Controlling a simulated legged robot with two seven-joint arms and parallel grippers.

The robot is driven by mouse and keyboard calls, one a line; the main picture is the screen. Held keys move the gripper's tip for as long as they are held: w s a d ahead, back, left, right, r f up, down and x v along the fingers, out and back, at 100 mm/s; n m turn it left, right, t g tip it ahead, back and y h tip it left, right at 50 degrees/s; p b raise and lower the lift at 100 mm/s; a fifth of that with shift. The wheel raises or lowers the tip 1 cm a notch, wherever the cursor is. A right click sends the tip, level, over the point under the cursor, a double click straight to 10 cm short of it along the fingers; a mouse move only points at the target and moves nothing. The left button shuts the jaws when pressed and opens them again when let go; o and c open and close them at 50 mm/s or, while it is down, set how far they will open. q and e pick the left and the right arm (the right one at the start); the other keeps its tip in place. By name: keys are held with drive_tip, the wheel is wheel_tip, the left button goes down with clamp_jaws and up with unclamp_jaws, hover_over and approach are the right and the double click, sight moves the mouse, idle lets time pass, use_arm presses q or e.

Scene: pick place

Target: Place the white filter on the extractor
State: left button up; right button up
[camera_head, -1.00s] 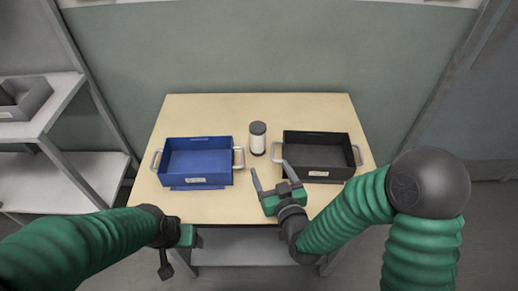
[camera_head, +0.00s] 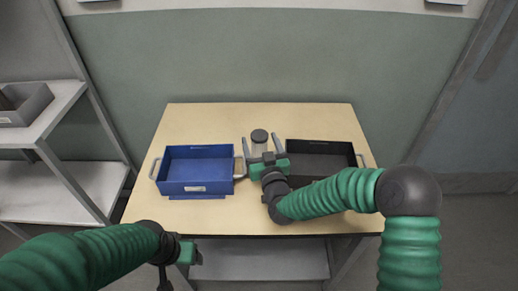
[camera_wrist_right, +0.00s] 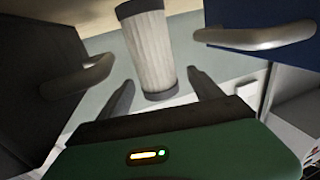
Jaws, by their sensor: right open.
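The white filter (camera_head: 259,149) is an upright cylinder with a dark cap, standing on the table between two bins. In the right wrist view, the filter (camera_wrist_right: 155,50) shows a white pleated body between my spread fingers. My right gripper (camera_head: 261,138) is open, with one finger on each side of the filter. I cannot tell whether either finger touches it. My left gripper (camera_head: 190,253) is low at the left, in front of the table, away from the filter; its finger state is unclear. I cannot make out an extractor in these views.
A blue bin (camera_head: 197,187) stands left of the filter and a black bin (camera_head: 320,147) stands right, both close to my right gripper. Bin handles (camera_wrist_right: 85,75) flank it in the wrist view. The wooden table (camera_head: 215,118) is clear behind. A shelf (camera_head: 55,105) stands at left.

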drive_tip(key=shift+x, duration=1.1)
drive_tip(key=shift+c, duration=0.8)
clamp_jaws()
